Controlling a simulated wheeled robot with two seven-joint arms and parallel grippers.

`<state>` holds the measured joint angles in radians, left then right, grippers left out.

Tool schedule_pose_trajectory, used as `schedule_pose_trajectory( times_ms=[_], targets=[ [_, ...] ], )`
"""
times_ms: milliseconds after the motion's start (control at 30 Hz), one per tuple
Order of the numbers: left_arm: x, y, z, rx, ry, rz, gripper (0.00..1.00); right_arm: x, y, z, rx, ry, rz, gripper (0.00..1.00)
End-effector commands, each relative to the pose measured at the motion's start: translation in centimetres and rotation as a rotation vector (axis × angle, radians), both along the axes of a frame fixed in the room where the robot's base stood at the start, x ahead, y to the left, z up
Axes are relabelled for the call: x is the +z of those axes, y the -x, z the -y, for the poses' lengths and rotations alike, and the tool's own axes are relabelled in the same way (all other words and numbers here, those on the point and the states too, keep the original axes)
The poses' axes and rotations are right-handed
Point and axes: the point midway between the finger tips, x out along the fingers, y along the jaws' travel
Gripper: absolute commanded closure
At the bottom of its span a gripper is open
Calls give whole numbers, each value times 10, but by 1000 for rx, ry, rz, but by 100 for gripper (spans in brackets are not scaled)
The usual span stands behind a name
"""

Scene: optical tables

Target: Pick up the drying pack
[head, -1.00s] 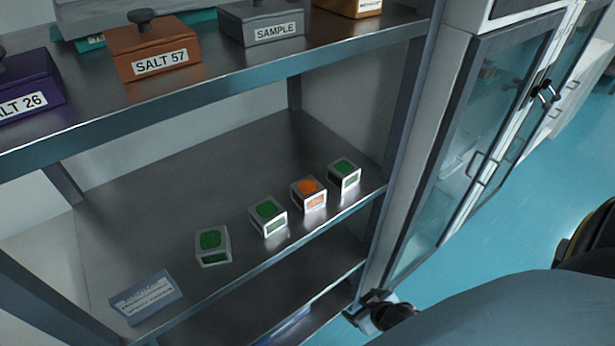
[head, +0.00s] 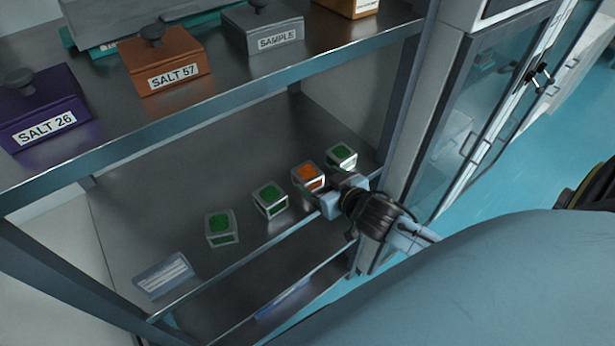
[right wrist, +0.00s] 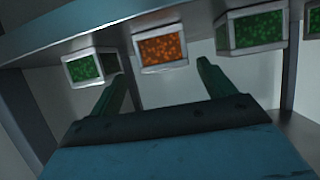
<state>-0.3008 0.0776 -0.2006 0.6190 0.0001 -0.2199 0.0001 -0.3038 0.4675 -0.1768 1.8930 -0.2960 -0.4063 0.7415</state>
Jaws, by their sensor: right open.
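Several small white-framed cubes with coloured granular faces stand in a row on the middle shelf; I cannot read which is called the drying pack. One is orange (head: 307,176); the others are green (head: 270,198), including the far right green one (head: 342,156) and the left green one (head: 221,229). My right gripper (head: 332,201) is at the shelf's front edge, just in front of the orange cube. In the right wrist view, its fingers (right wrist: 162,72) are open and empty, with the orange cube (right wrist: 161,49) ahead between them. Green cubes flank it. My left gripper is out of view.
A pale blue labelled packet (head: 163,276) lies at the shelf's left end. The upper shelf (head: 215,100) holds boxes marked SALT 26 (head: 45,108), SALT 57 (head: 165,60) and SAMPLE (head: 262,28). A shelf post and glass cabinet (head: 455,130) stand right.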

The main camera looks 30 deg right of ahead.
Motion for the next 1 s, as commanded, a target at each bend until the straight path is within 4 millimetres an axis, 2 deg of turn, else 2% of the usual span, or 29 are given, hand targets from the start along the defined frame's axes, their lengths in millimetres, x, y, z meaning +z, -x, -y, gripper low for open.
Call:
schedule_pose_trajectory(
  times_ms=[100, 333, 633, 967, 1000],
  targets=[
    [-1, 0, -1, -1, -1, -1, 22, -5, -13, 0, 0, 0, 0, 18],
    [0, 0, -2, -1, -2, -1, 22, -8, -26, -2, 1, 0, 1, 18],
    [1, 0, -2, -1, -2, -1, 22, -18, -63, -7, -1, 0, -1, 18],
    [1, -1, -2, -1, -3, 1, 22, -21, -68, -8, 1, -1, -2, 18],
    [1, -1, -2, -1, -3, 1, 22, -21, -68, -8, 1, -1, -2, 22]
  ],
)
